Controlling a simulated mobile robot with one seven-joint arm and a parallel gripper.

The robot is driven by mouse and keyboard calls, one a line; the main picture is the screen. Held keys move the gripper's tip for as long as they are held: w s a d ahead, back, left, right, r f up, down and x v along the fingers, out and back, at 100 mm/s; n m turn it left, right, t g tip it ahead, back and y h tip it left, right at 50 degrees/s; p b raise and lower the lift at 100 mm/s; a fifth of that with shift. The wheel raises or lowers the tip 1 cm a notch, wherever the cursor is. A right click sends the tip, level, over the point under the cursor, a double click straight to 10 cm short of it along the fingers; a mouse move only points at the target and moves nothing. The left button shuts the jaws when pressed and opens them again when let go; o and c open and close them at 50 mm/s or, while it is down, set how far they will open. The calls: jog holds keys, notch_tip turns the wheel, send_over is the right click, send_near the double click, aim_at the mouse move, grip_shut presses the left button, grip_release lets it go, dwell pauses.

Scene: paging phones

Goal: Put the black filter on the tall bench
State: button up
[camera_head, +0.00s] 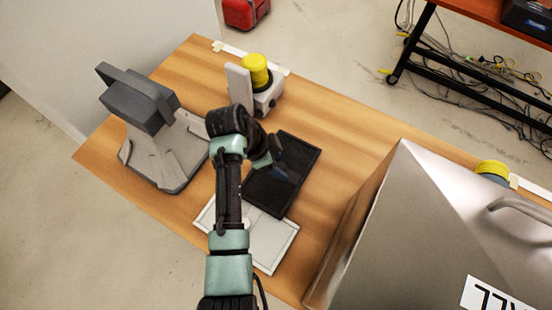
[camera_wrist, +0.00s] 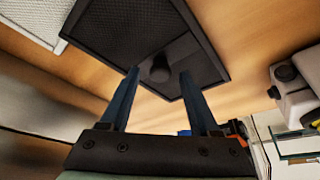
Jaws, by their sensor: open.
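The black filter (camera_head: 292,182), a flat dark framed panel, lies on the wooden table (camera_head: 355,150), right of my arm. It also fills the top middle of the wrist view (camera_wrist: 120,28), with a round black knob (camera_wrist: 159,69) on its face. My gripper (camera_wrist: 158,76) is open, with its two blue fingers on either side of the knob in that view; whether they touch it I cannot tell. In the head view my gripper (camera_head: 272,158) is over the filter's upper left part, mostly hidden by my arm. I cannot tell which surface is the tall bench.
A white-framed filter (camera_head: 268,243) lies beside the black one, partly under my arm. A grey machine (camera_head: 150,140) stands left, a white device with a yellow cap (camera_head: 257,75) behind. A large metal box (camera_head: 420,230) stands right. An orange-topped table (camera_head: 480,25) with cables below is far right.

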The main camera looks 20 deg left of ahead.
jog(key=v, duration=1.2)
jog(key=shift+r, duration=0.15)
